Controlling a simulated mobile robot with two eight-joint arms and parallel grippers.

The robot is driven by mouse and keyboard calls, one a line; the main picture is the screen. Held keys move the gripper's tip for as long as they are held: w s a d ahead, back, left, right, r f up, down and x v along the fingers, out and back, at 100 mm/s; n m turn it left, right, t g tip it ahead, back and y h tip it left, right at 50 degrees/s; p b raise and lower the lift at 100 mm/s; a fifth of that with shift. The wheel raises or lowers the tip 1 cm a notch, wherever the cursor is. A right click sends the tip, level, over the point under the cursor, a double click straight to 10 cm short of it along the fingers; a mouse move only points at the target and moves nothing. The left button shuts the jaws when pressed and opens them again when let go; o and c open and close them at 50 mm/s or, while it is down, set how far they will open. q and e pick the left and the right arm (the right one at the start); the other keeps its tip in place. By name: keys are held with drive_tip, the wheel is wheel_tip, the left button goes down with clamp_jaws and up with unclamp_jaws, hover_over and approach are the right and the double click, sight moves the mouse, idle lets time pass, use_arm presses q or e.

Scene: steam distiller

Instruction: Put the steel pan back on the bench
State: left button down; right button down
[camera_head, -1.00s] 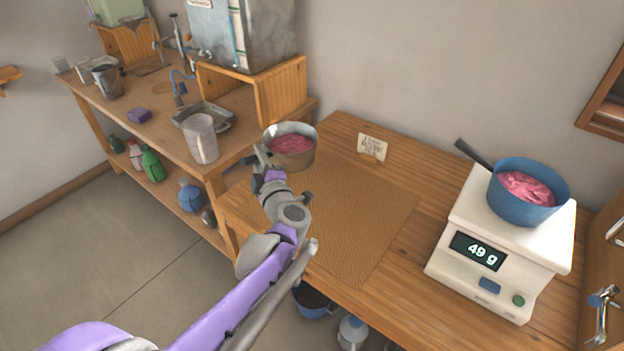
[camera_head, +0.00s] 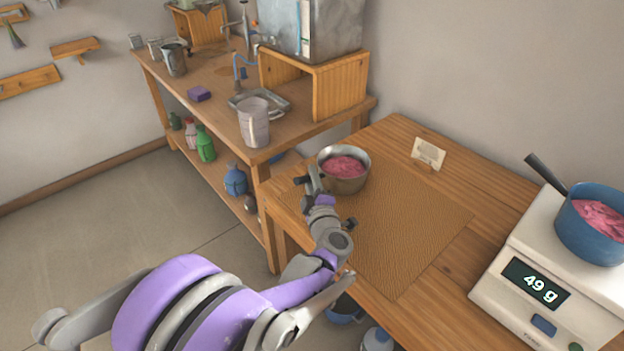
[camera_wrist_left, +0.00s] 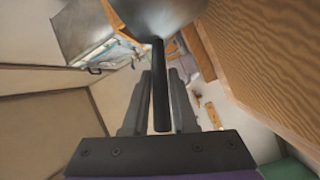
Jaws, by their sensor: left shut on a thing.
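The steel pan (camera_head: 349,186) holds a pink mass and shows over the far left part of the brown mat on the wooden bench (camera_head: 400,130). My left gripper (camera_head: 313,181) is shut on its dark handle, at the pan's near left. In the left wrist view the handle (camera_wrist_left: 160,85) runs between the two fingers, with the pan's grey wall (camera_wrist_left: 155,14) above them. The pan looks about level. I cannot tell whether its bottom touches the mat. My right gripper is not in view.
The mat (camera_head: 400,235) is otherwise clear. A small card (camera_head: 428,153) stands behind it. A white scale (camera_head: 540,235) reading 49 g bears a blue pan (camera_head: 590,235) at right. A second workbench at left carries a jug (camera_head: 253,122) and a metal tray (camera_head: 275,101).

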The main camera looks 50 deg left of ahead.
use_arm(q)
drive_tip(key=shift+f, duration=0.15)
drive_tip(key=c, duration=0.7)
unclamp_jaws()
drive_tip(key=shift+r, duration=0.2)
drive_tip(key=shift+s+d, duration=0.15)
drive_tip(key=shift+d, duration=0.1)
drive_tip(key=p+v, duration=0.1)
drive_tip(key=v, duration=1)
drive_tip(key=shift+s+d, duration=0.2)
